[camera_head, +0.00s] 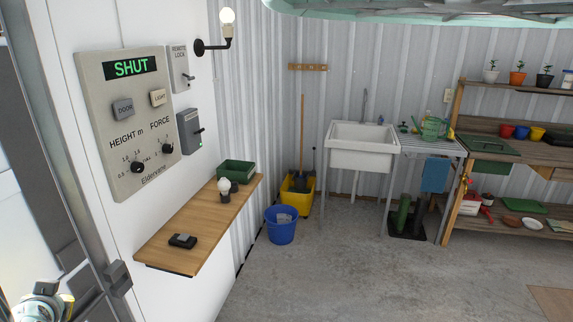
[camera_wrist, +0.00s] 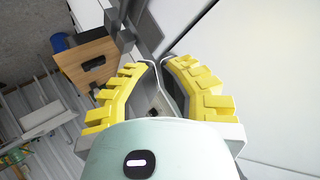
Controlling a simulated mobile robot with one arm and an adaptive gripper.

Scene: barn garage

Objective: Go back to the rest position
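My gripper (camera_wrist: 158,66) shows in the wrist view, with two yellow ridged fingers that lean together. Their tips all but meet, and I see nothing held between them. It is raised beside a pale wall or door panel, with a wooden shelf beyond it at the upper left. In the head view only a rounded piece of my arm shows at the lower left corner; the gripper is not seen there.
A control panel (camera_head: 125,120) reading SHUT hangs on the left wall. Below it a wooden shelf (camera_head: 205,222) holds a dark device (camera_head: 183,241), a bulb and a green box (camera_head: 236,172). A blue bucket (camera_head: 281,226) stands by a sink (camera_head: 362,147). The middle floor is clear.

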